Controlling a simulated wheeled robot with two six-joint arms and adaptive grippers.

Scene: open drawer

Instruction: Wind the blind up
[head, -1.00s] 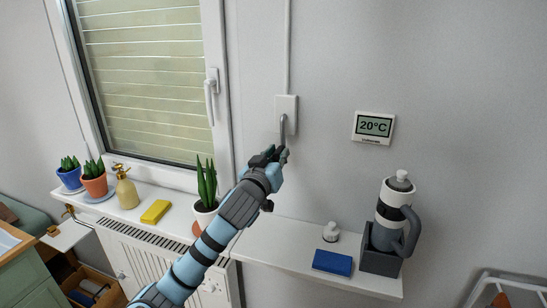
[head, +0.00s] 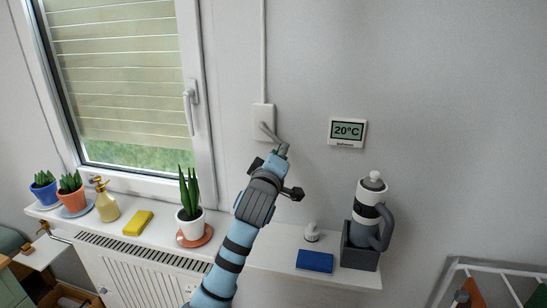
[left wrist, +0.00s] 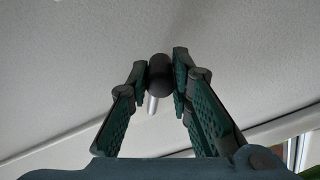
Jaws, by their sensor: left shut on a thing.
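The blind (head: 125,85) hangs in the window at left, its slats covering most of the glass. A strip of green shows below its bottom edge. The white crank box (head: 263,117) is on the wall right of the window, with a grey metal crank (head: 269,132) sticking out down and to the right. My left gripper (head: 281,153) is at the crank's outer end. In the left wrist view, its fingers (left wrist: 161,75) are shut on the black crank knob (left wrist: 159,67), with a pale rod below it. My right gripper is not in view.
Potted plants (head: 189,205), a soap bottle (head: 106,203) and a yellow sponge (head: 138,223) stand on the sill above the radiator (head: 150,270). A thermostat (head: 347,132) is on the wall.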

